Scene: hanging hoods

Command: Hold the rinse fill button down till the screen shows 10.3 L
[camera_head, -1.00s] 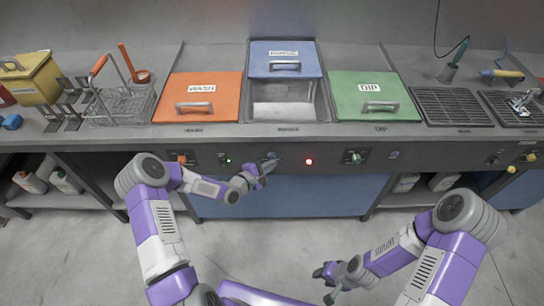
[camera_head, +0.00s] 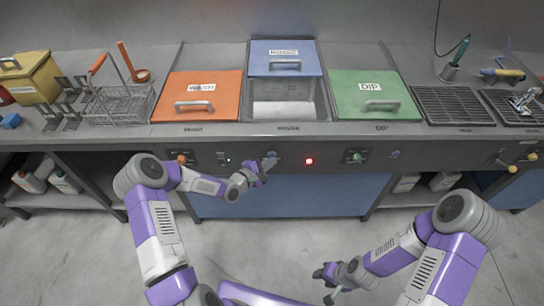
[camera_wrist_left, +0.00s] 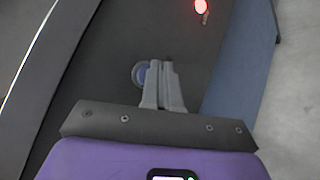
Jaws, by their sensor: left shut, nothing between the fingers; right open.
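My left gripper (camera_head: 268,161) is shut and empty at the front panel below the middle basin. In the left wrist view its closed fingers (camera_wrist_left: 162,66) point at the dark panel. A round blue button with a pale ring (camera_wrist_left: 140,75) shows just left of the fingertips, partly covered by them. I cannot tell whether the fingers touch it or which button it is. No readable litre figure shows in either view. My right gripper (camera_head: 329,284) is open and empty, low over the floor, away from the counter.
A red light (camera_head: 309,161) glows right of my left gripper. A wire basket (camera_head: 120,102) stands at left. Knobs (camera_head: 357,156) protrude along the panel.

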